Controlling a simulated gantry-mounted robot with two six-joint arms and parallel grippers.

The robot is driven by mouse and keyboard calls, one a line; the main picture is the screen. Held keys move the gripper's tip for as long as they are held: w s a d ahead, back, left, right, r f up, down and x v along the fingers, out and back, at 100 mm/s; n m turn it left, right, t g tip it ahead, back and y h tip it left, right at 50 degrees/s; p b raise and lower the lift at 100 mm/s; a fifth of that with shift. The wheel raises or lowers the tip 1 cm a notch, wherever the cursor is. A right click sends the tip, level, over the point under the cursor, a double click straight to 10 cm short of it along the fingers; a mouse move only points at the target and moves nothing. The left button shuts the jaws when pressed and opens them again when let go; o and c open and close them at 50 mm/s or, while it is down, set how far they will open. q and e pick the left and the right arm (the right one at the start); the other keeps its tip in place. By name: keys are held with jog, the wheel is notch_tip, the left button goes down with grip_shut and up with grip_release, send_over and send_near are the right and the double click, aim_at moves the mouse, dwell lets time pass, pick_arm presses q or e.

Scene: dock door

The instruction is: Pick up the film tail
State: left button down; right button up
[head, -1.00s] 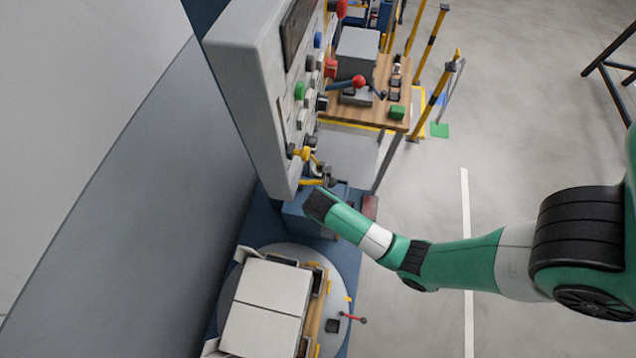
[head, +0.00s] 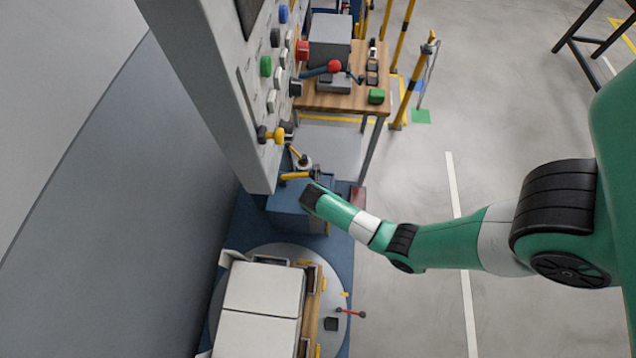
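I cannot make out a film tail in this view. My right arm, green and white with black joints, comes in from the right. Its dark wrist end is beside a blue box-shaped base (head: 290,207) below the grey control panel. Small yellow and grey parts (head: 296,176) show just past the wrist. I cannot tell whether they are my fingers or a fitting there, and the gripper's opening cannot be read. A stack of white cartons (head: 262,290) sits on a round grey turntable (head: 328,290) at the bottom. My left gripper is not in view.
The tall grey panel (head: 225,95) with coloured knobs and buttons stands just up and left of my wrist. A wooden bench (head: 335,101) with a grey box and yellow posts (head: 402,85) are behind. Open grey floor (head: 430,185) lies to the right.

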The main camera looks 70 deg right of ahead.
grip_shut()
jog(key=shift+r, duration=0.15)
dwell(0.4)
jog(key=shift+r+p, duration=0.45)
jog(key=shift+r, duration=0.15)
jog(key=s+d+r+p, duration=0.2)
jog(key=s+r+p, duration=0.3)
jog(key=p, duration=0.3)
jog(key=s+d+r+p, duration=0.2)
jog(key=s+r+p, duration=0.4)
jog(key=s+p, duration=0.1)
jog(key=shift+s+d+r+p, duration=0.3)
jog(key=shift+s+d+p, duration=0.05)
jog(key=shift+s, duration=0.25)
